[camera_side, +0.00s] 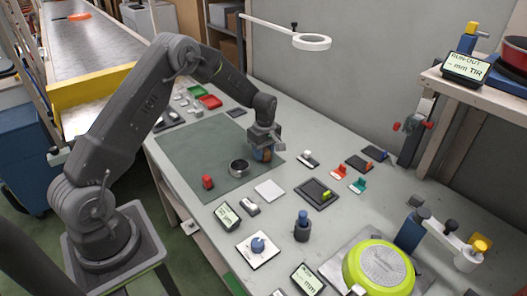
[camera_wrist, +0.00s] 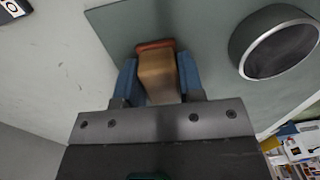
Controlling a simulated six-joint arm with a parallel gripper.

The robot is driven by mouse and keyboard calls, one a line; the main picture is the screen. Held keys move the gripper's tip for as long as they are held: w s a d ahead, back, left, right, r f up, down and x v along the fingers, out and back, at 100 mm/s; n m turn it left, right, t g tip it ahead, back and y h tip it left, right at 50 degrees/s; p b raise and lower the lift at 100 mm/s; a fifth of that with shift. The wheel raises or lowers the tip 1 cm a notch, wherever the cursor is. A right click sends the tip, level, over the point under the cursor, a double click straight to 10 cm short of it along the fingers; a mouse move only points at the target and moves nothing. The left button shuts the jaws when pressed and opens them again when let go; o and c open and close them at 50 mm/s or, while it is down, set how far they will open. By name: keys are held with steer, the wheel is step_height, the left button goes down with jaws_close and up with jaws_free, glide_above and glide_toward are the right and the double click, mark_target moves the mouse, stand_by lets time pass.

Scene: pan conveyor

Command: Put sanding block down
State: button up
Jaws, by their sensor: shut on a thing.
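My gripper (camera_side: 265,146) is shut on the sanding block (camera_wrist: 157,72), a tan block with a reddish-brown layer at its far end. In the wrist view the block sits between the two blue fingers of my gripper (camera_wrist: 158,82). In the side view the block shows only as a small brown patch (camera_side: 267,154) beneath the jaws, low over the right edge of the green mat (camera_side: 190,160). I cannot tell whether it touches the surface.
A dark round ring-shaped part (camera_side: 238,168) stands on the mat close left of my gripper; it is also near in the wrist view (camera_wrist: 275,48). The mat's middle is clear.

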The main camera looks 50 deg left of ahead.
steer(key=shift+f, duration=0.1)
steer(key=o, duration=1)
steer(key=shift+c, duration=0.2)
steer(key=s+d+r+m+t, duration=0.1)
steer(key=s+d+r+m, duration=0.1)
steer(key=r, duration=0.8)
steer(key=s+d+r+m, duration=0.2)
steer(key=d+r, duration=0.1)
steer(key=r, duration=0.8)
steer(key=s+d+r+m+t, duration=0.2)
steer(key=s+d+r+m, duration=0.35)
steer(key=s, duration=0.35)
steer(key=s+d+m+t, duration=0.3)
steer(key=s+d+m, duration=0.2)
steer(key=s, duration=1.1)
steer(key=r+m, duration=0.1)
steer(key=m, duration=0.2)
steer(key=shift+d, duration=0.15)
steer(key=shift+m, duration=0.25)
